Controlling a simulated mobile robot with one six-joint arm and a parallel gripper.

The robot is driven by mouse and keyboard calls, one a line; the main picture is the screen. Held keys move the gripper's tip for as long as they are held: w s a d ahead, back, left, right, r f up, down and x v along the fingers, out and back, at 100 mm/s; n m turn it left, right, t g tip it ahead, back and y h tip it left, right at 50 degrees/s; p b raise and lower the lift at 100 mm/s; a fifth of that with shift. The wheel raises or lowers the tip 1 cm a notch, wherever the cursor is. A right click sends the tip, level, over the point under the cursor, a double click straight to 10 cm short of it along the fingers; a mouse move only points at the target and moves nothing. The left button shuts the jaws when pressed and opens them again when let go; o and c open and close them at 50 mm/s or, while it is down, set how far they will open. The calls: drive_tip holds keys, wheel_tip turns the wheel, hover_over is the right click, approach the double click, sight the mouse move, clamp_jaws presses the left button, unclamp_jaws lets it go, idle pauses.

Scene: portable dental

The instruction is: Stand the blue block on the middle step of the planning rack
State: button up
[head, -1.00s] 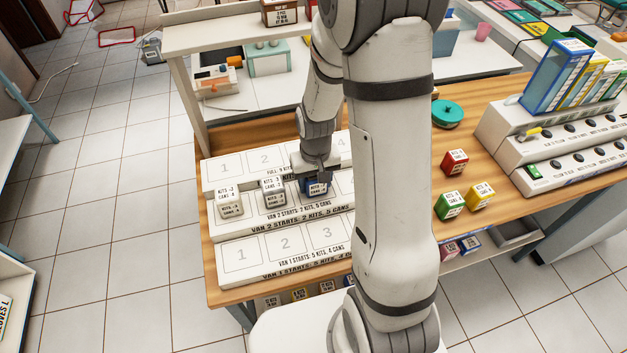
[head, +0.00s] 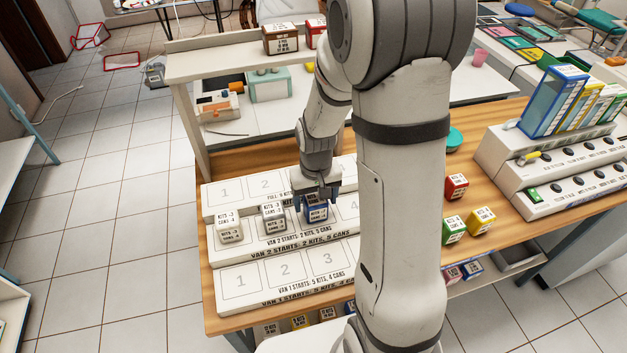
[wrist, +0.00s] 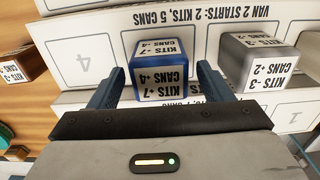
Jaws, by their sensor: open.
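The blue block (head: 316,209) stands upright on the middle step of the white planning rack (head: 238,288), on the third place from the left, beside a grey block. It also shows in the wrist view (wrist: 160,72), with labels on its faces. My gripper (head: 316,198) is open at the block. In the wrist view its two fingers (wrist: 160,88) are spread wide, one on each side of the block's near end, with a gap on both sides. Part of the rack's right end is hidden behind my arm in the head view.
Red (head: 456,186), green (head: 453,230) and yellow (head: 481,221) blocks sit on the wooden table to the right. The bottom step's visible places are empty.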

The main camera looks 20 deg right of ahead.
sight(315, 198)
wheel_tip(315, 198, up, 8)
drive_tip(key=shift+s+r, duration=0.15)
drive_tip(key=shift+r, duration=0.5)
drive_tip(key=s+r+t, duration=0.3)
drive_tip(key=s+r, duration=0.6)
drive_tip(key=s, duration=0.5)
drive_tip(key=shift+a+r, duration=0.25)
drive_tip(key=shift+r, duration=0.1)
